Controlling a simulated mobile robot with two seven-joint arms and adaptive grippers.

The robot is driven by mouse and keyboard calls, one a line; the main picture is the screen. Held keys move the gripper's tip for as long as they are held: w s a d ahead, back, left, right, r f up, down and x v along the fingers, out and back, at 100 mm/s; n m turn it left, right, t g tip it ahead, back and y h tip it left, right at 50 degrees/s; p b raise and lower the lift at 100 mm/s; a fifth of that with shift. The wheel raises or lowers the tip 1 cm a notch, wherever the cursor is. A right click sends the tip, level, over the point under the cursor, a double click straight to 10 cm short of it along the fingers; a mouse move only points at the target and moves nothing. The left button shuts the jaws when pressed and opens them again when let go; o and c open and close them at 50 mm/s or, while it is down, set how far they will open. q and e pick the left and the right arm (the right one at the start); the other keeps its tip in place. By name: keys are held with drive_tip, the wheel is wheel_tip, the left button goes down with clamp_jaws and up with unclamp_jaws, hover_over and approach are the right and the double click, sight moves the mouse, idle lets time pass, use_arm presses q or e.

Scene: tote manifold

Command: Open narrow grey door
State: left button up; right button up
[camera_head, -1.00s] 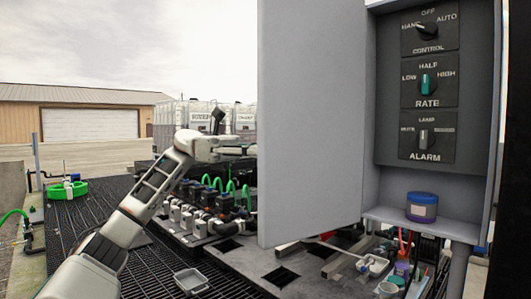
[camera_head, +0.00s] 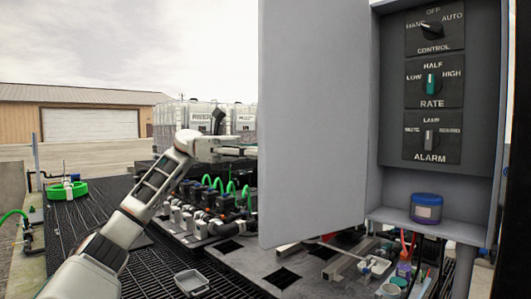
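The grey door (camera_head: 315,120) stands open, swung out to the left of the grey cabinet (camera_head: 390,120). Inside the cabinet are the CONTROL knob (camera_head: 432,31), the RATE knob (camera_head: 432,83) and the ALARM knob (camera_head: 430,138). A blue-lidded jar (camera_head: 426,208) stands on the cabinet's bottom shelf. My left arm reaches in from the lower left and its far end passes behind the door, so my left gripper is hidden. My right gripper is not in the picture.
Below the cabinet is a grey deck with square holes (camera_head: 230,246) and several bottles and tools. Pumps with green hoses (camera_head: 230,187) stand behind my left arm. A small grey tray (camera_head: 191,281) lies on the black grating. White totes (camera_head: 200,118) stand behind.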

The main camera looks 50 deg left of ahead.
use_arm(q)
drive_tip(key=s+a, duration=0.2)
drive_tip(key=a, duration=0.9)
drive_tip(key=shift+a, duration=0.4)
drive_tip(key=shift+s, duration=0.15)
